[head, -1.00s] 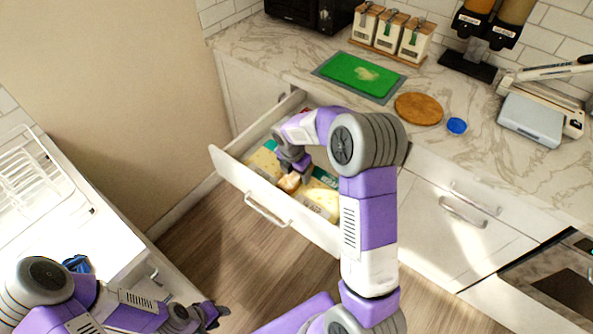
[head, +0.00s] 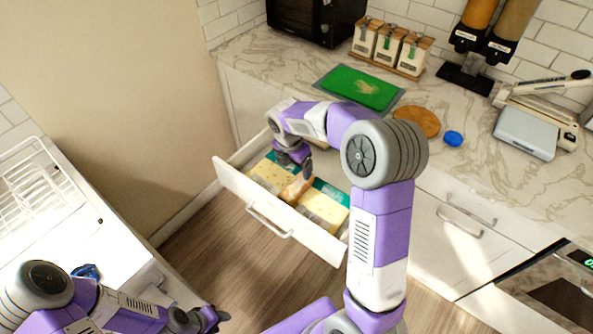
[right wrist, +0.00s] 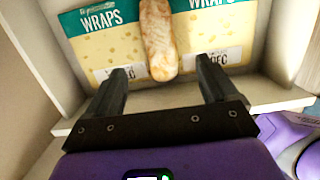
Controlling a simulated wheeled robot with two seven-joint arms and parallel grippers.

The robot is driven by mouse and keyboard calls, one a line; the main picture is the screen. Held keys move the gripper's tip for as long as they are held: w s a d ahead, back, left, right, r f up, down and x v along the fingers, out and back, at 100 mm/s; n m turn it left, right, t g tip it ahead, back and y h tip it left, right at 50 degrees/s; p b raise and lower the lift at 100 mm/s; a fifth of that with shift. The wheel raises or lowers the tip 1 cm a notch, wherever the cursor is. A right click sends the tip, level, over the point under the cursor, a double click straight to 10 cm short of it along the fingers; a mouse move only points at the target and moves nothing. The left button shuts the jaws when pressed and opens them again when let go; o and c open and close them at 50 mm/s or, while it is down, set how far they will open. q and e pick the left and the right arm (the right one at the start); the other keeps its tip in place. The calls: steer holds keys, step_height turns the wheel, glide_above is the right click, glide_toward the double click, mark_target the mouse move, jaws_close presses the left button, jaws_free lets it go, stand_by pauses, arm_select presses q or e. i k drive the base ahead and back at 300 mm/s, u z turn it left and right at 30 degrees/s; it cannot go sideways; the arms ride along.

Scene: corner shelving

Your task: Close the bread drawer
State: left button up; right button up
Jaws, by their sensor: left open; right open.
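The bread drawer (head: 262,206) is a white drawer standing pulled out under the marble counter, with a bar handle (head: 268,221) on its front. Inside lie packs of wraps (head: 323,206) and a bread loaf (head: 297,188). In the right wrist view the loaf (right wrist: 158,40) lies between two wraps packs (right wrist: 100,42). My right gripper (head: 306,170) is open above the drawer, with the loaf ahead of and between its fingers (right wrist: 168,80); it does not grip it. My left gripper (head: 222,318) is low at the left, away from the drawer.
The counter holds a green cutting board (head: 358,87), a round wooden board (head: 417,121), a blue lid (head: 453,138) and a scale (head: 525,133). A white unit with a dish rack (head: 38,190) stands at left. Wooden floor (head: 215,245) is clear before the drawer.

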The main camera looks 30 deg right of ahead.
mark_target(327, 164)
steer(key=k, duration=1)
